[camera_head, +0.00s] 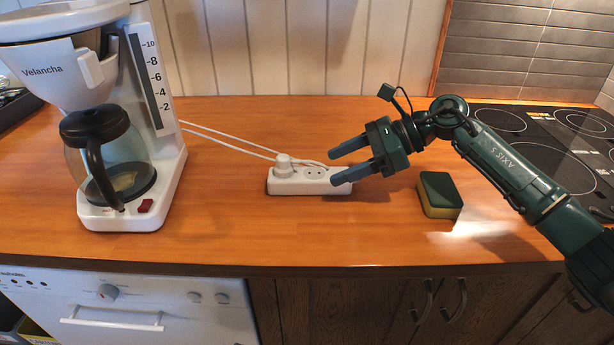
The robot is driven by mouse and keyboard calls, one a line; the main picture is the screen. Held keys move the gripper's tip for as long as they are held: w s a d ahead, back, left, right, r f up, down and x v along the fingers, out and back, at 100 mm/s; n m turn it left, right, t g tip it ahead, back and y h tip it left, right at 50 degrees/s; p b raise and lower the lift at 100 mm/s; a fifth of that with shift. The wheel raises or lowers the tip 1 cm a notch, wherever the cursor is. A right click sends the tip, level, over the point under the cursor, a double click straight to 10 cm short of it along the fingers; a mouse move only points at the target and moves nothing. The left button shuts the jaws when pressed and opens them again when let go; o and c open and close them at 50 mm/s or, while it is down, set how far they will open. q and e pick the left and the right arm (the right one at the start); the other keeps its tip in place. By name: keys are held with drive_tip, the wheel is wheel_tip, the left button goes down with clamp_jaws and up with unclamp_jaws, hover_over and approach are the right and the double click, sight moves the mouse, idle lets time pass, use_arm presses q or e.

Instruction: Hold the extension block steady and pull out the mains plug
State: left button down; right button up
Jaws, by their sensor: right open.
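A white extension block (298,187) lies on the wooden counter, left of my right gripper. A white mains plug (284,167) sits upright in its left socket. An empty round socket (315,171) shows beside it. My right gripper (332,168) is open, its two dark fingers pointing left at the block's right end. The near finger overlaps that end in the picture and hides part of it. I cannot tell whether it touches. My left gripper is not in view.
A white coffee maker (166,150) with a glass jug (98,160) stands at left. White cables (235,139) run from it towards the block. A green and yellow sponge (439,194) lies below my right arm. A black hob (540,140) is at right. The counter's front is clear.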

sight(318, 173)
drive_tip(key=b+x, duration=0.1)
drive_tip(key=x, duration=0.3)
drive_tip(key=shift+f, duration=0.15)
drive_tip(key=shift+b+x, duration=0.6)
drive_tip(key=shift+x, duration=0.15)
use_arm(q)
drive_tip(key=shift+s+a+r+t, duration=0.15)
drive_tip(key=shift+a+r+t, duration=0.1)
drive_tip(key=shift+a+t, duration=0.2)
use_arm(e)
drive_tip(key=shift+a, duration=0.15)
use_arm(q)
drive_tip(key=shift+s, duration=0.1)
use_arm(e)
drive_tip(key=shift+c, duration=0.5)
